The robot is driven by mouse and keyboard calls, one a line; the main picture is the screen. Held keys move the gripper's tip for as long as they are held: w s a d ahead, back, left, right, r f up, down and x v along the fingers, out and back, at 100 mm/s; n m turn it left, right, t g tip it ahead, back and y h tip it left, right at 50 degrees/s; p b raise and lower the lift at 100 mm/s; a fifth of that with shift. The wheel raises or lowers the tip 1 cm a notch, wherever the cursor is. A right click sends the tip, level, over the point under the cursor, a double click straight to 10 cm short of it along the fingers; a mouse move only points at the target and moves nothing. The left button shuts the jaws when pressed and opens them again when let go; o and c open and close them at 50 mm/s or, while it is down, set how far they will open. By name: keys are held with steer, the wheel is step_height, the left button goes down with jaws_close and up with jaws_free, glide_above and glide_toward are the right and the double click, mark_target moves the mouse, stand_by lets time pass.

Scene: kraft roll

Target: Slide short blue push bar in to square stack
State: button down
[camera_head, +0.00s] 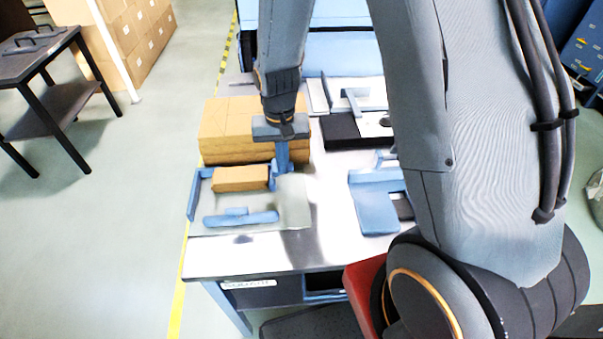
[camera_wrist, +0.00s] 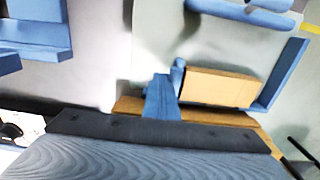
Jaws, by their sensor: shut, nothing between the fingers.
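A small kraft stack (camera_head: 240,178) lies on a pale board in the corner of a blue L-shaped fence (camera_head: 194,195); the stack also shows in the wrist view (camera_wrist: 218,86). A short blue bar (camera_head: 272,181) stands at the stack's right end, seen in the wrist view (camera_wrist: 178,76) as a narrow piece close against it. My gripper (camera_head: 282,168) points down just right of that bar, its blue fingers (camera_wrist: 160,90) shut and empty. I cannot tell whether they touch the bar. A longer blue bar with a raised block (camera_head: 240,218) lies in front, apart from the stack.
A large kraft pile (camera_head: 226,125) stands directly behind the fence. A blue fixture (camera_head: 375,205) is to the right, with a black pad (camera_head: 342,131) behind it. The pale table (camera_head: 325,225) is bare between the board and the fixture.

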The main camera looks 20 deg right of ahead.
steer(key=shift+w+a, duration=0.25)
steer(key=shift+a, duration=0.95)
steer(key=shift+w+a, duration=0.25)
steer(key=shift+a, duration=0.9)
steer(key=shift+s+d+p, duration=0.4)
steer(key=shift+d+p, duration=0.05)
steer(key=shift+d, duration=1.55)
steer(key=shift+s+d+p, duration=0.45)
steer(key=shift+d+p, duration=0.05)
steer(key=shift+d, duration=1.5)
steer(key=shift+s+d+p, duration=0.4)
steer(key=shift+d+p, duration=0.05)
steer(key=shift+d, duration=1.55)
step_height(320, 180, up, 7)
steer(key=p, duration=0.5)
steer(key=shift+r, duration=0.1)
steer(key=s+r+n+b, duration=0.1)
steer(key=s+r+b, duration=0.1)
steer(key=s+b, duration=0.2)
steer(key=s+r+n+t+b, duration=0.1)
steer(key=s+r+b, duration=0.2)
steer(key=s, duration=0.3)
steer(key=shift+b, duration=0.6)
